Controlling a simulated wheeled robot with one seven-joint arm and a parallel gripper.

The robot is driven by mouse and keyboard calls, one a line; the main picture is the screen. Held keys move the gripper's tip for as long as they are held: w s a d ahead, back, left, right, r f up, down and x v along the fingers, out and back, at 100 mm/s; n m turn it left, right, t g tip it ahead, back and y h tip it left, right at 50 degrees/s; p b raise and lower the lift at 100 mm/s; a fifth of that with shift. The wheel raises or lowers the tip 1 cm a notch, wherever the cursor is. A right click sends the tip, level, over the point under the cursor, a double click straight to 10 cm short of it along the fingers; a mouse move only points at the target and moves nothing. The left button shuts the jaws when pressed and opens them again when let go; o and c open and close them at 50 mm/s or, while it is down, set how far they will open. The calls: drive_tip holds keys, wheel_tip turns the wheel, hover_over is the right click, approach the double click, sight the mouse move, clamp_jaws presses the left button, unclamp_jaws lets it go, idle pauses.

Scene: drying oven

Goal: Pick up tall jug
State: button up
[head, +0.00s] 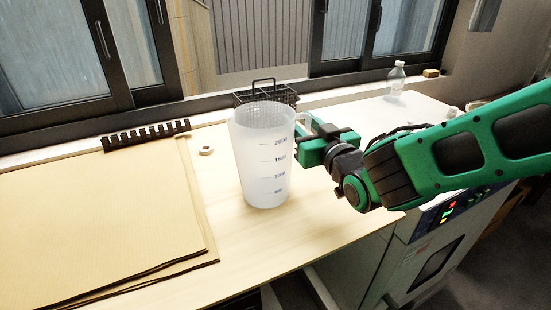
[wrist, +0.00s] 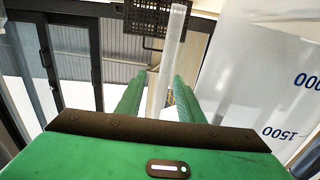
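The tall jug (head: 262,165) is translucent white with blue volume marks, and it stands upright on the wooden counter. Its handle (head: 303,121) is on its right side, partly hidden by my gripper (head: 308,145). In the wrist view, the jug's wall (wrist: 262,80) fills the right side. There the pale handle bar (wrist: 170,60) runs between the two green fingers of my gripper (wrist: 160,85). The fingers are apart, with visible gaps on both sides of the bar, so the gripper looks open around the handle.
A black wire basket (head: 290,97) stands behind the jug. A black rack (head: 147,135), a small roll (head: 205,151) and brown sheets (head: 100,225) lie to the left. A clear bottle (head: 396,80) stands at the back right. The counter's front edge (head: 330,245) is near the jug.

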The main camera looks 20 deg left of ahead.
drive_tip(key=shift+w+a, duration=0.2)
drive_tip(key=shift+c, duration=0.6)
clamp_jaws()
drive_tip(key=shift+r, duration=0.1)
idle(0.7)
